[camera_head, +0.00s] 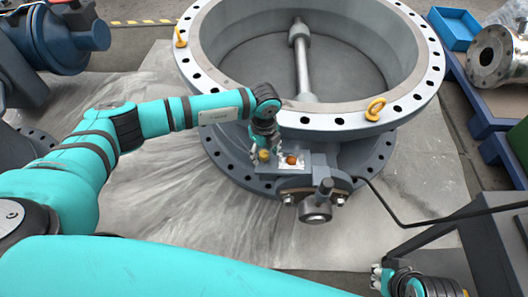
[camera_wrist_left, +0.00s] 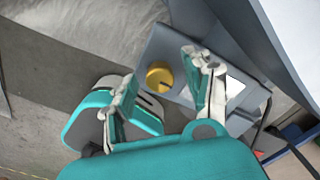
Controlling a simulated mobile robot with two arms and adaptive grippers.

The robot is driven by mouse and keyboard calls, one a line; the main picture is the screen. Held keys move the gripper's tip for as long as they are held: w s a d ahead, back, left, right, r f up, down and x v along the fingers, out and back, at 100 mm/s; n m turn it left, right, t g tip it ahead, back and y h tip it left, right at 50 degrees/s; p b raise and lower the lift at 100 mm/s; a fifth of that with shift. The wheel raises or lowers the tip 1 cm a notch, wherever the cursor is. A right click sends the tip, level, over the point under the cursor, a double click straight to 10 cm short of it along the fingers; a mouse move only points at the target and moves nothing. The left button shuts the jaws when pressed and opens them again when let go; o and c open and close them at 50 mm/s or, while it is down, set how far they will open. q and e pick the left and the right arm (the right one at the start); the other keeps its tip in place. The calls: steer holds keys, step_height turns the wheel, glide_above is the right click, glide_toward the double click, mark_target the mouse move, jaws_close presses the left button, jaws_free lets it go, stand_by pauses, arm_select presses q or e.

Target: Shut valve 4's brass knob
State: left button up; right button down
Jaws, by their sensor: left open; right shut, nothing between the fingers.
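The brass knob (camera_wrist_left: 159,77) is round and yellow, with a dark slot line across its face, on the grey actuator box in the left wrist view. It also shows in the head view (camera_head: 264,156) on the box at the front of the large grey valve (camera_head: 209,85). No valve number is readable. My left gripper (camera_head: 264,146) is open, just above the brass knob. In the left wrist view its fingers (camera_wrist_left: 160,68) stand apart on either side of the knob, with no clear contact. My right gripper (camera_head: 380,278) is shut and empty at the bottom right.
An orange knob (camera_head: 291,159) on a white plate sits right of the brass one. A handle and round gear housing (camera_head: 316,207) stick out in front. A black cable (camera_head: 405,222) runs right. Yellow lifting eyes (camera_head: 375,108) stand on the rim. A blue bin (camera_head: 454,27) is at upper right.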

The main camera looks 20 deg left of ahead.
arm_select(q)
jaws_close()
stand_by(0.3)
